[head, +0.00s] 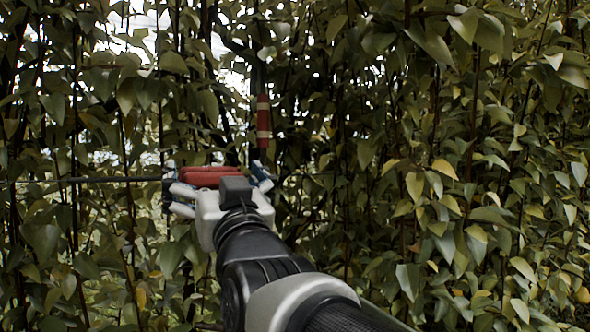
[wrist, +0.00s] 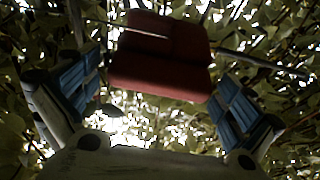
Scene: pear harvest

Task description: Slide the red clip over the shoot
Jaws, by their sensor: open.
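The red clip (head: 207,171) is a block with a slot, just beyond my gripper (head: 221,182) in the head view. In the wrist view the red clip (wrist: 160,75) lies between the two blue-padded fingers, with gaps to both pads. My gripper (wrist: 157,97) is open and grips nothing. A thin dark rod (wrist: 265,63), perhaps the shoot or a wire, runs across at the clip and meets it on both sides. It seems to pass through the slot, but I cannot tell how deep it sits.
A red and pale banded piece (head: 263,122) is on a dark upright stem (head: 257,75) above my gripper. A dark horizontal line (head: 95,180) reaches in from the left. Dense leaves (head: 450,180) stand close on all sides; bright gaps show behind.

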